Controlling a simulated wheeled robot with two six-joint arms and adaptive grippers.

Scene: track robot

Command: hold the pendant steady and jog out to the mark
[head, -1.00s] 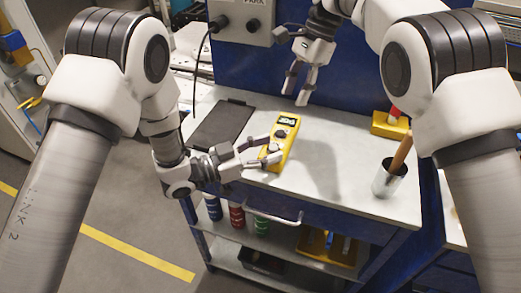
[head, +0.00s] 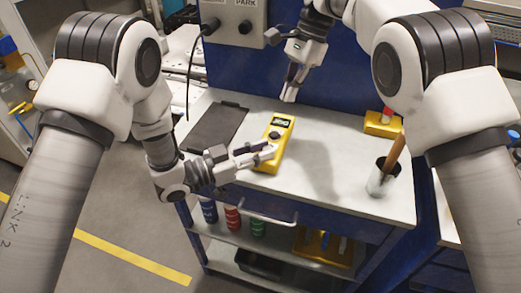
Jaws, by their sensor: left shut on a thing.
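The pendant (head: 277,136), a yellow handheld unit with a dark display and a round knob, is on the grey cart top, tilted slightly in the picture. My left gripper (head: 264,154) reaches it from the left and is shut on its lower part; the fingers hide part of that edge. Whether the pendant is clear of the top cannot be told. My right gripper (head: 290,88) hangs behind the pendant, apart from it and empty, with its fingers close together. A yellow line (head: 130,256) runs along the floor at lower left; no other clear mark shows.
A dark flat pad (head: 217,127) lies left of the pendant. A cup with a wooden-handled tool (head: 381,181) and a yellow block with a red top (head: 384,123) stand to the right. A grey control box labelled PARK (head: 238,20) is behind. Open floor lies left of the cart.

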